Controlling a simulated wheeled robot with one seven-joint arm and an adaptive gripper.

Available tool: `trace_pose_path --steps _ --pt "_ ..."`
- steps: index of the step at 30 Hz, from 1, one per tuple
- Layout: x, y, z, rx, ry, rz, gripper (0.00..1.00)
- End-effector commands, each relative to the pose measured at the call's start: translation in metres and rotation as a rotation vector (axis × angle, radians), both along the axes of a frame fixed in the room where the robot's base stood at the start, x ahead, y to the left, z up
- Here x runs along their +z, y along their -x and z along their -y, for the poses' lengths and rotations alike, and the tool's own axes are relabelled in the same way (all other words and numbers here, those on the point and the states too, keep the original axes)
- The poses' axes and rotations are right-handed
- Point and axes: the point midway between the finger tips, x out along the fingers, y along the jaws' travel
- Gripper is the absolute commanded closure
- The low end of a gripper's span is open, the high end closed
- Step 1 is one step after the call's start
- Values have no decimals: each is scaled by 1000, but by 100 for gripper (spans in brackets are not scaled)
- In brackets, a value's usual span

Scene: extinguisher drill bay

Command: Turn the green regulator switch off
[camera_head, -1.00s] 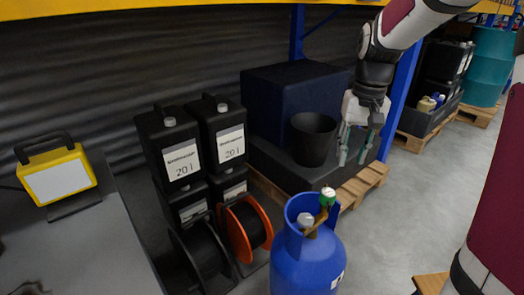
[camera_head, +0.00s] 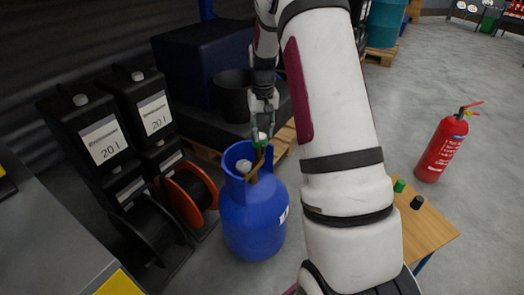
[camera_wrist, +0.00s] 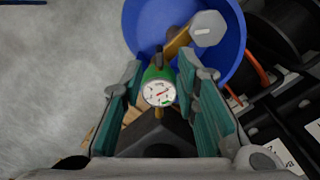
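A blue gas cylinder (camera_head: 252,215) stands on the floor, with a brass valve and a green regulator (camera_head: 261,137) on top. In the wrist view the green regulator (camera_wrist: 158,78) shows its white dial gauge with a red needle, and a dark switch lever (camera_wrist: 158,60) stands at its far side. My gripper (camera_head: 263,116) is right above the regulator. In the wrist view its teal finger pads are apart, one on each side of the regulator, with gaps visible. The cylinder's blue collar (camera_wrist: 135,25) and a grey valve knob (camera_wrist: 208,28) lie just beyond.
Black 20 l canisters (camera_head: 103,140) and cable reels (camera_head: 188,190) stand left of the cylinder. A black bucket (camera_head: 232,97) is behind. A wooden table (camera_head: 427,228) and a red fire extinguisher (camera_head: 442,146) are at right, with open floor around.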

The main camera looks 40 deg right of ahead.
Motion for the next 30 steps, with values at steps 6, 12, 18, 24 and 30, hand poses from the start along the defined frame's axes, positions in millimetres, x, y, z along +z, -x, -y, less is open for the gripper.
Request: trace_pose_path --steps 6,12,18,24,30 --pt "-44 0 0 -1 -1 -2 72" --pt "-65 0 0 -1 0 -1 72" --pt "-71 1 0 0 0 -1 72" --pt "-71 0 0 0 0 -1 72" --pt "-70 0 0 0 0 0 100"
